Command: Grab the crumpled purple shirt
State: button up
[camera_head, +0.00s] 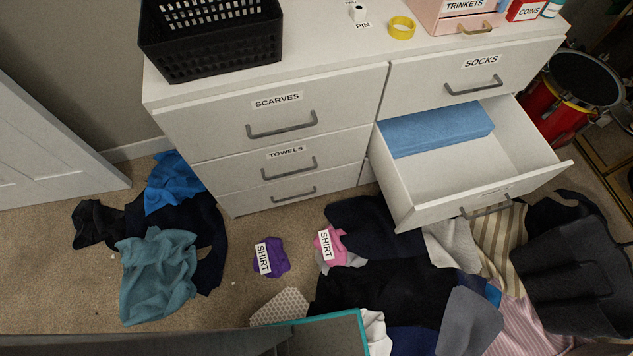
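The crumpled purple shirt (278,257) lies on the carpet in front of the dresser, left of centre. A white label reading SHIRT covers its left part. It lies apart from the clothes on either side, with bare carpet around it. A crumpled pink shirt (337,245) with a similar SHIRT label lies to its right, at the edge of a larger pile. My gripper is not in view.
A white dresser (220,122) stands behind, with its right middle drawer (500,155) pulled open over the clothes. Blue, dark and teal clothes (158,270) lie left; a large mixed pile lies right. A teal-edged grey object (325,338) is at the bottom.

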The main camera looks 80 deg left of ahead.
aim_at(270, 260)
jog(key=z, duration=0.55)
jog(key=k, duration=1.5)
jog(key=u, duration=1)
jog(key=k, duration=0.7)
jog(key=u, duration=1.95)
jog(key=i, duration=0.75)
jog(key=z, duration=1.1)
